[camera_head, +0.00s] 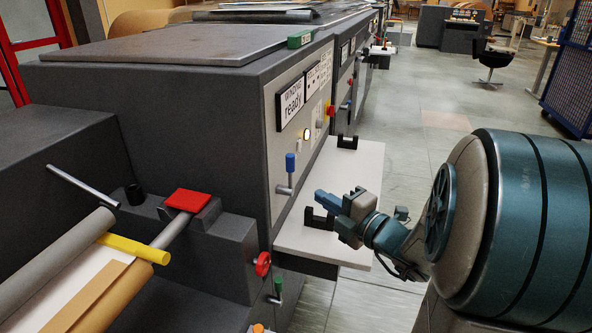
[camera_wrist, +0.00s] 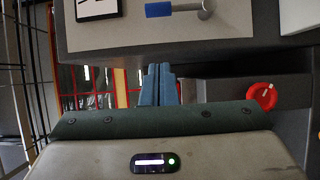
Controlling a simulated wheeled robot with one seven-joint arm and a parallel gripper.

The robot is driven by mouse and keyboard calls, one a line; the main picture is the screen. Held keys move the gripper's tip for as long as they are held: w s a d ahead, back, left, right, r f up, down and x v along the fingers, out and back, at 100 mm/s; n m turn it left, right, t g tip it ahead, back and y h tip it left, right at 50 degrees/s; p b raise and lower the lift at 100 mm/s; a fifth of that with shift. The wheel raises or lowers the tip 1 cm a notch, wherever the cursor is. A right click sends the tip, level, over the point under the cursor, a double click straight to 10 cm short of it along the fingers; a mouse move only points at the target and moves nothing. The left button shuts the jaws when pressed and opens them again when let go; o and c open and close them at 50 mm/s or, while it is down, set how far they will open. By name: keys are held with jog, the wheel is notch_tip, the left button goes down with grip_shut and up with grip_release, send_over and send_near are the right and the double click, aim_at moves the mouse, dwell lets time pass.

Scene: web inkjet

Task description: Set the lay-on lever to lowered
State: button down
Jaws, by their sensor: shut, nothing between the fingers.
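A lever with a blue grip (camera_head: 290,163) stands upright on a metal pivot on the machine's light front panel. In the wrist view its blue grip (camera_wrist: 172,9) and pivot show at the top edge. A yellow bar handle (camera_head: 132,248) lies across the rollers at lower left. I can read no label naming the lay-on lever. My gripper (camera_head: 322,196) is in front of the panel, right of and below the blue grip, apart from it. In the wrist view its blue fingers (camera_wrist: 160,84) are together and empty.
A white shelf (camera_head: 345,195) with two black brackets juts out below the panel. A red knob (camera_head: 263,263) and a green handle (camera_head: 278,286) sit lower on the machine. A sign (camera_head: 291,103) reads "Winding ready". The floor (camera_head: 440,100) behind my arm is open.

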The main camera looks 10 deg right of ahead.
jog(key=p+x, duration=0.1)
jog(key=p, duration=0.2)
jog(key=p+x, duration=0.1)
jog(key=p, duration=0.3)
jog(key=p+x, duration=0.2)
jog(key=p, duration=0.1)
jog(key=shift+r, duration=0.3)
jog(key=shift+w+a+p, duration=0.15)
jog(key=shift+p, duration=0.55)
jog(key=w+a, duration=0.1)
jog(key=w, duration=0.7)
jog(key=shift+a+f, duration=0.15)
jog(key=shift+f, duration=0.15)
jog(key=shift+w+r+p, duration=0.15)
jog(key=shift+p, duration=0.25)
